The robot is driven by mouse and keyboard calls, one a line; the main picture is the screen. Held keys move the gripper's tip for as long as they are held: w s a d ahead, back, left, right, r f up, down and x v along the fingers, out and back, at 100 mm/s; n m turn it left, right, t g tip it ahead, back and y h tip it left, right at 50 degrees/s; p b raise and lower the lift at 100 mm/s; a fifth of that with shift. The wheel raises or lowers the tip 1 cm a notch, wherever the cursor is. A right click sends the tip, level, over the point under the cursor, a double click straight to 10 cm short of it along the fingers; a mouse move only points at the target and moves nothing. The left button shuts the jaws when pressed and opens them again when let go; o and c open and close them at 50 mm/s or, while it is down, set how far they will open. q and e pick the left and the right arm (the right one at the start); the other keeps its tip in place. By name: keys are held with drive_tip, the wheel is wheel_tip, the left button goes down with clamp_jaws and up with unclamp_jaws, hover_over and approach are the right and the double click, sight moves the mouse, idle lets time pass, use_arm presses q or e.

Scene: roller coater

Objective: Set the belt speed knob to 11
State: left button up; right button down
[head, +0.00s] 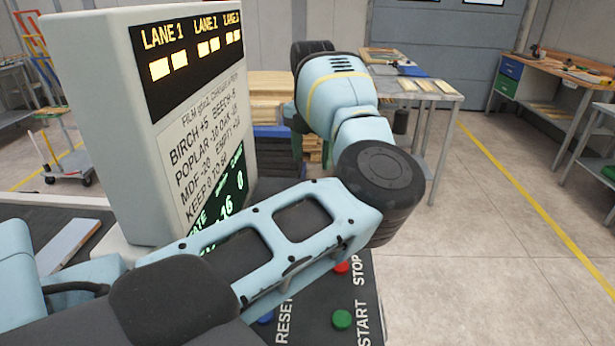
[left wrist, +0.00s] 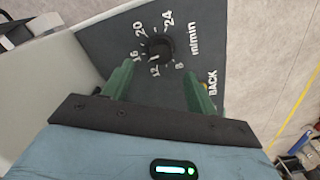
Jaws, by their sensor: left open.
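The belt speed knob (left wrist: 157,47) is a round dark knob on a dark panel, in the left wrist view. Its dial carries 8, 12, 16, 20, 24 and "m/min". A pale mark on its lower side seems to point near 12; the exact setting is too small to read. My left gripper (left wrist: 158,75) is open, its green fingers apart below the knob in the picture. The knob lies just past the fingertips and between their lines; I see no contact. In the head view my left arm hides the knob. My right gripper is not in view.
A screen unit (head: 90,110) with lane lights and a printed chart stands at left; my arm partly covers its green readout. The control panel (head: 310,320) has a red STOP button (head: 341,267) and a green START button (head: 341,319). Workbenches stand behind; floor at right is clear.

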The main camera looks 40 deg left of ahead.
use_arm(q)
drive_tip(key=shift+d, duration=0.15)
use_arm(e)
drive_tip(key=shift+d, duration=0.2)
use_arm(q)
drive_tip(key=shift+f, duration=0.1)
drive_tip(key=shift+d+f, duration=0.1)
drive_tip(key=shift+f, duration=0.3)
wheel_tip(320, 180, down, 6)
drive_tip(key=shift+r, duration=0.15)
drive_tip(key=shift+f, duration=0.5)
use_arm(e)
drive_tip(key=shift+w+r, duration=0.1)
use_arm(q)
drive_tip(key=c, duration=1)
drive_tip(key=shift+n, duration=0.3)
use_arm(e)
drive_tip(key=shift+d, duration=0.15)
